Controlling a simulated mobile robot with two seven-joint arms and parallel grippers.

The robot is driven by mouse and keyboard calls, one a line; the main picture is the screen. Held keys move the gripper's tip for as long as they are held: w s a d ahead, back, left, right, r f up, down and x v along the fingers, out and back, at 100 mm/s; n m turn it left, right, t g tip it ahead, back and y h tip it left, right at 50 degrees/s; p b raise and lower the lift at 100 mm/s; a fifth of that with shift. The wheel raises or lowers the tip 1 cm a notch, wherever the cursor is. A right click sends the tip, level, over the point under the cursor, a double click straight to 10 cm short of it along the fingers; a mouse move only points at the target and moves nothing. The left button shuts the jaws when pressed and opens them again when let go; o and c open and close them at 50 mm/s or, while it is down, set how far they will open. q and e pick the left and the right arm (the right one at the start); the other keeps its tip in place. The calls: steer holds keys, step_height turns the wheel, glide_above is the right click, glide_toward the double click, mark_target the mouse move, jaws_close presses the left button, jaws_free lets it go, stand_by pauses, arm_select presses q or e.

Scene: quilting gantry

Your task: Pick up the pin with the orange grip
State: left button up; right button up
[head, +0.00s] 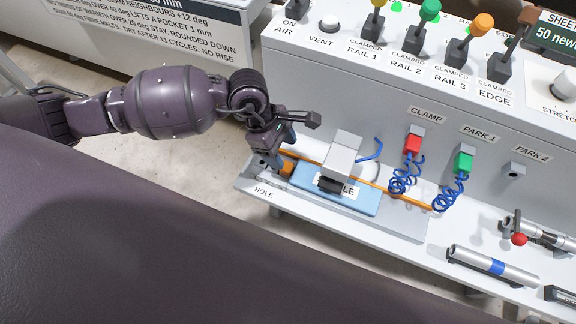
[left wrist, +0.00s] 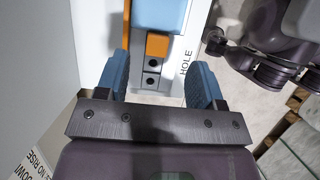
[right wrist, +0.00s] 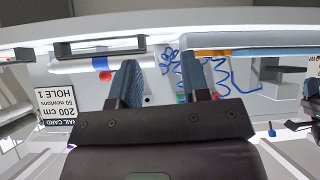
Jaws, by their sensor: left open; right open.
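A small orange block, which looks like the pin's orange grip (left wrist: 157,44), sits by a metal piece with dark holes (left wrist: 150,80) in the left wrist view. It also shows as an orange spot (head: 287,166) at the left end of the tray in the head view. My left gripper (head: 279,150) is open just over that end, and its blue fingers (left wrist: 158,85) stand either side of the holed piece, with nothing between the pads. The pin's shaft is not visible. My right gripper (right wrist: 160,82) is open and empty in the right wrist view.
A light blue block (head: 310,186) with a grey bracket (head: 342,160) lies along an orange strip (head: 410,203) on the shelf. Red (head: 413,144) and green (head: 464,163) plugs with coiled blue cords hang to the right. A silver cylinder (head: 490,267) lies farther right.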

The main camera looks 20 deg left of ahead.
mark_target(290, 167)
arm_select(q)
steer(key=shift+d+f, duration=0.25)
steer(key=shift+f, duration=0.4)
steer(key=x, duration=0.1)
steer(key=b+x, duration=0.1)
steer(key=x, duration=0.2)
steer(key=shift+a+f+b, duration=0.25)
steer(key=shift+f+b, duration=0.1)
steer(key=shift+f, duration=0.2)
steer(key=shift+d+f, duration=0.1)
steer(key=shift+c, duration=0.7)
steer(key=c, duration=0.7)
steer(key=shift+c, duration=0.8)
